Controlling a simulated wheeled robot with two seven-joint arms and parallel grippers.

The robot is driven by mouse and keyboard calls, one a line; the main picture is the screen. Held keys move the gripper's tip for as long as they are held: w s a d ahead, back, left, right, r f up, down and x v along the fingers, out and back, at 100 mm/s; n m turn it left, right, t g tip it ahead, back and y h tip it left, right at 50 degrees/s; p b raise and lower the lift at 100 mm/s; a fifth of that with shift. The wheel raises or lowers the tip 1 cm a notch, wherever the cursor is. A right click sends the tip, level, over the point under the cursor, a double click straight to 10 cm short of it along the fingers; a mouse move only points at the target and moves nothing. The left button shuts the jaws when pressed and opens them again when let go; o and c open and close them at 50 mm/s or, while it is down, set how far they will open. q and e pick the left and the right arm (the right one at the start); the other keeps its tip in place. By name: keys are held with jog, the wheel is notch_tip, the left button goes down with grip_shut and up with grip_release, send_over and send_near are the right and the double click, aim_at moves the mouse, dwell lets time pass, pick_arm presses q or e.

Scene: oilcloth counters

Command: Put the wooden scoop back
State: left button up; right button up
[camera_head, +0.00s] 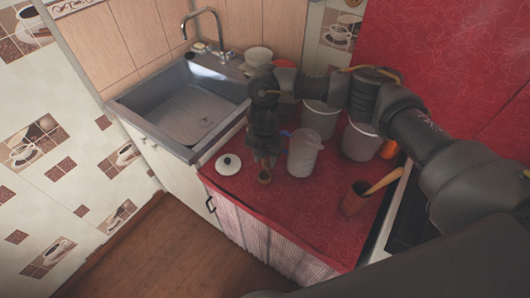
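My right gripper (264,160) reaches down over the red counter, beside a translucent white jug (303,156). A small round brown wooden piece (264,177), which looks like the wooden scoop, shows right below its fingertips. The fingers are dark and small here, so I cannot tell whether they are shut on it. Most of this piece is hidden by the gripper. A brown cup (354,201) stands at the right of the counter with a light wooden handle (383,181) leaning out of it. My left gripper is not in view.
A white lid (228,164) lies left of my gripper. Grey canisters (320,121) stand behind the jug, with an orange item (389,149) at right. A grey sink (187,112) with a tap is at back left. The front middle of the red counter (307,215) is clear.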

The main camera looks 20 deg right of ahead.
notch_tip(320, 180, up, 12)
jog(key=shift+r+b, duration=0.1)
jog(key=shift+b, duration=0.8)
